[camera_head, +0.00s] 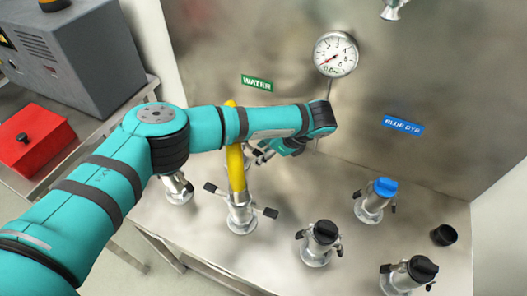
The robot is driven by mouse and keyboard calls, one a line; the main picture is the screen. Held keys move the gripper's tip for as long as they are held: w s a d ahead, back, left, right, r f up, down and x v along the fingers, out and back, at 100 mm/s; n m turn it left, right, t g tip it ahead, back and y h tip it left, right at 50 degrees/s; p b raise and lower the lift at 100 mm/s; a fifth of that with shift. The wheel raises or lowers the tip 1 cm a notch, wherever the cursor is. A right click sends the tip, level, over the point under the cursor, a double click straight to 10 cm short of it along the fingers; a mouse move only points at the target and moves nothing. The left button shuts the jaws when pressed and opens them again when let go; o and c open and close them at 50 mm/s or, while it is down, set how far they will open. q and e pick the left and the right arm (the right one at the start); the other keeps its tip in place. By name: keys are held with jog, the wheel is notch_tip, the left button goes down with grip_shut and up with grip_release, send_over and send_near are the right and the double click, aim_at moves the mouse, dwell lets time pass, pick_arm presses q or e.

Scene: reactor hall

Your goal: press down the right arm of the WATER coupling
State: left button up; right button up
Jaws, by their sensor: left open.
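A green WATER label (257,82) is on the metal back wall. Below it, a silver coupling (241,217) stands on the bench with a yellow hose (236,167) rising from it. Its right arm (270,213) sticks out sideways with a dark tip; its left arm (211,187) also sticks out. My teal left arm crosses in front of the hose. My left gripper (262,153) is open, partly hidden under the wrist, above and behind the right arm and apart from it. My right gripper is not in view.
Black-capped couplings (320,240) (409,272) and a blue-capped coupling (375,199) stand to the right. Another coupling (178,188) stands left, partly behind my arm. A gauge (335,54) is on the wall. A black cap (444,235) lies at the bench's right.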

pick_arm(q)
jog(key=v, duration=1.2)
